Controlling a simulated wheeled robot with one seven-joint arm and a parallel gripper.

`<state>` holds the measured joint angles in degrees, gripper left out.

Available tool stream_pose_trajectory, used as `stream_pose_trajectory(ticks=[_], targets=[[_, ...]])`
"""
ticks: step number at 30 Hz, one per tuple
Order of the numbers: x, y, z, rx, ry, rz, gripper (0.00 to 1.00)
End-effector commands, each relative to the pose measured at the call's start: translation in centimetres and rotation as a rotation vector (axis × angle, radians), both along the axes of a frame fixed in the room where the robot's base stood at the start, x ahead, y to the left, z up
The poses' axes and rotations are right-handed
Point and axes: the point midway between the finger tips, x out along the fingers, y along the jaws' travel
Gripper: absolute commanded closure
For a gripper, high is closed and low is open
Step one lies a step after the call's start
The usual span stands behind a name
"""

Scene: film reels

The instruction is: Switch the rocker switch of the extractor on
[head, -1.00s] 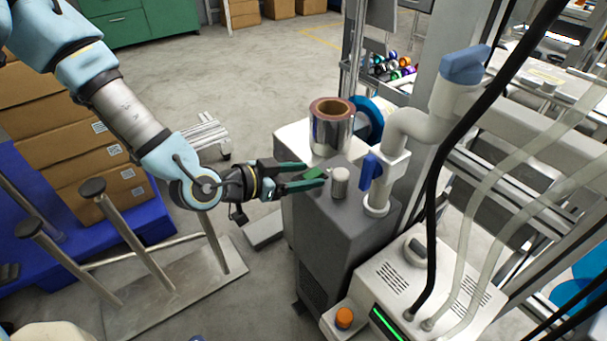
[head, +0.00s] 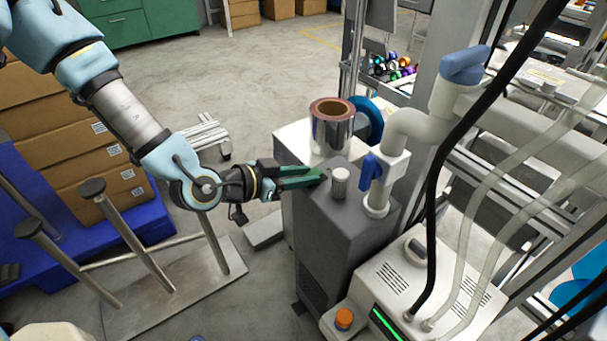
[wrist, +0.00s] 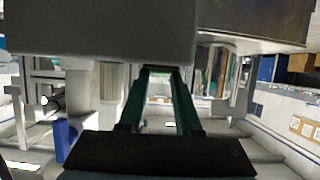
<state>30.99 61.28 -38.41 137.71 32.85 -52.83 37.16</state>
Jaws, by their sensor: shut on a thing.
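The extractor (head: 325,225) is a grey upright cabinet in the middle of the head view. My gripper (head: 320,174) reaches in from the left. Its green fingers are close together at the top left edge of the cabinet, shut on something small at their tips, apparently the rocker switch. The fingers hide the switch, so its position cannot be read.
A shiny film reel (head: 331,128) stands on a white surface just behind the fingertips. A white unit with an orange knob (head: 344,318) is at front right, with black and clear hoses above it. A metal stand (head: 150,270) and stacked boxes (head: 75,150) are at left.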

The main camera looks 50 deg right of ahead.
Motion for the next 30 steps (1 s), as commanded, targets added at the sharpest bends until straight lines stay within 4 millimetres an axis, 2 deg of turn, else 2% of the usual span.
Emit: stream_pose_trajectory(ticks=[5,10,18,29,30], targets=[[-0.1,-0.1,0.6,0.041,-0.018,-0.005,1.00],[-0.2,-0.4,1.3,0.173,-0.063,-0.006,1.00],[-0.2,-0.6,1.0,0.334,-0.109,-0.002,1.00],[-0.2,-0.6,0.7,0.350,-0.110,0.000,1.00],[-0.2,-0.6,0.7,0.350,-0.110,0.000,0.63]])
